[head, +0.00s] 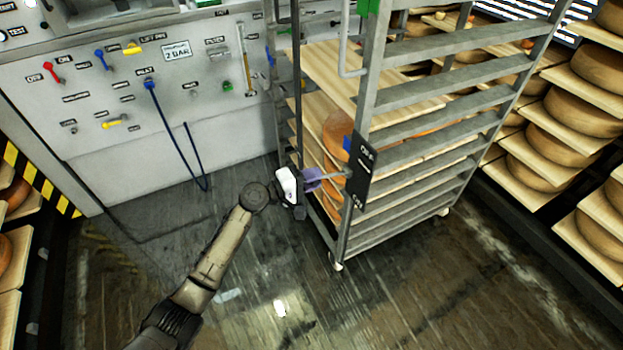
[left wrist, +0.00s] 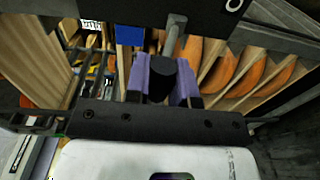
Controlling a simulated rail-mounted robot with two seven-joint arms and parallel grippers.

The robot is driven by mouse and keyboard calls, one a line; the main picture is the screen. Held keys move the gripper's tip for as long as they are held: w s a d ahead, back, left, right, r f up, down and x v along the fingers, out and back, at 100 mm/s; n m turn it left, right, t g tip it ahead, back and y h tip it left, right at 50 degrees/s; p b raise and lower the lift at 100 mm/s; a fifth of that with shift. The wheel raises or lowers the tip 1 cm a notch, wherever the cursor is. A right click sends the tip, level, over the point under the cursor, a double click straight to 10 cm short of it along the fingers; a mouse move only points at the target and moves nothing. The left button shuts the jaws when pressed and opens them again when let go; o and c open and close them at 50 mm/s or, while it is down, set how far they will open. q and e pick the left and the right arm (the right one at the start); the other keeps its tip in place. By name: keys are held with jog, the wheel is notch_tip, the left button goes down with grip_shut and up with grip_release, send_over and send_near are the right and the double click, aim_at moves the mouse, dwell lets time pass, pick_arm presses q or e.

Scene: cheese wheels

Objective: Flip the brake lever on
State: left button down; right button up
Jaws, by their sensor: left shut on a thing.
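The brake lever is a grey rod (head: 340,174) that sticks out of a black plate (head: 362,170) on the near post of the steel rack. The plate has OFF at its top and a partly legible label at its bottom. In the left wrist view the rod (left wrist: 174,38) ends in a dark knob (left wrist: 160,82). My left gripper (head: 320,180) has purple fingers and is shut on the lever's end, which sits between the fingers in the left wrist view (left wrist: 162,80). The lever stands between the two labels, about level. My right gripper is not in view.
The wheeled rack (head: 420,105) holds boards with orange cheese wheels (head: 345,124). A blue piece (head: 347,143) sits beside the plate. A grey control panel (head: 150,110) with coloured levers stands behind on the left. Cheese shelves (head: 570,105) line the right. The floor (head: 270,260) in front is clear.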

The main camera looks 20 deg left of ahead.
pick_arm(q)
jog(key=shift+f, duration=0.3)
jog(key=c, duration=1.3)
grip_release()
jog(key=shift+o, duration=0.6)
jog(key=shift+w+d, duration=0.1)
jog(key=shift+r, duration=0.1)
jog(key=shift+s+a, duration=0.25)
jog(key=shift+s, duration=0.05)
jog(key=p+v, duration=0.4)
jog(key=v, duration=0.9)
